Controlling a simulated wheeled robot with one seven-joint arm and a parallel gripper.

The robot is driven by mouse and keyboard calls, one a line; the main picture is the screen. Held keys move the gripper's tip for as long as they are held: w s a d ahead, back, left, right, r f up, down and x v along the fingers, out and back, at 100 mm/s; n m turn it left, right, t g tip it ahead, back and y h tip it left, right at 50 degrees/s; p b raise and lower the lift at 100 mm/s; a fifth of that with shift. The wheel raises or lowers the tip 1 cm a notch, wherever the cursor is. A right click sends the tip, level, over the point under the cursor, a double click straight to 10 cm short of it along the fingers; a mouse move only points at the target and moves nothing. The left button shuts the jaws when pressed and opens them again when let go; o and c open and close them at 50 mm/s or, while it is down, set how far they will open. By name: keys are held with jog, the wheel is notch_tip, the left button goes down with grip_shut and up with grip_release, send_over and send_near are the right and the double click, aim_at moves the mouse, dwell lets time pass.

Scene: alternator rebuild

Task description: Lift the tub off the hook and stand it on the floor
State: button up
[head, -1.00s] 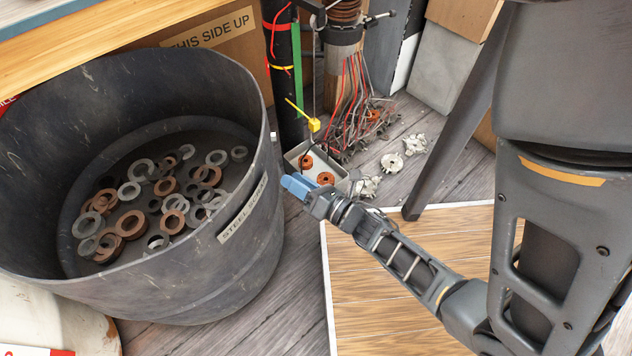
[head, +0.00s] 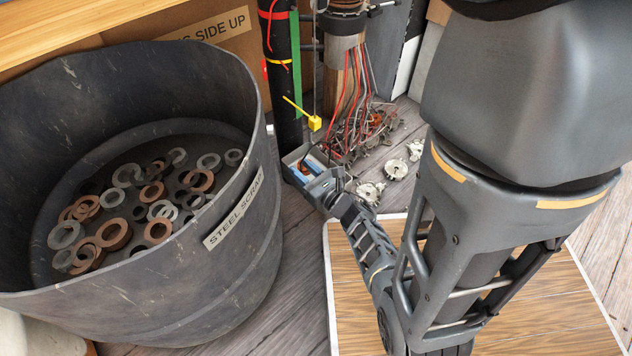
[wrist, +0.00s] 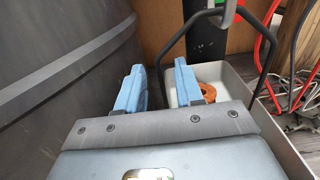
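The tub is a small pale grey open box with a thin dark bail handle (wrist: 163,48) and orange-brown rings inside; its right wall (wrist: 272,128) shows in the wrist view. In the head view the tub (head: 289,158) is beside the big bin, largely covered by my gripper. The handle rises to a grey-green hook (wrist: 229,14) at the top of the wrist view. My gripper (wrist: 159,68) has its blue fingers apart at the tub's near left side; it also shows in the head view (head: 308,162). Whether the fingers straddle the tub's wall is unclear.
A big dark bin (head: 240,215) labelled STEEL SCRAP, with loose rings, stands close on the left. A black post (head: 281,75) and hanging wires (head: 365,95) are behind the tub. Metal pieces (head: 395,168) lie on the floor. A wooden board (head: 500,300) lies at front right.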

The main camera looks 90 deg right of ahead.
jog(key=x, duration=0.3)
grip_shut()
jog(key=shift+r, duration=0.1)
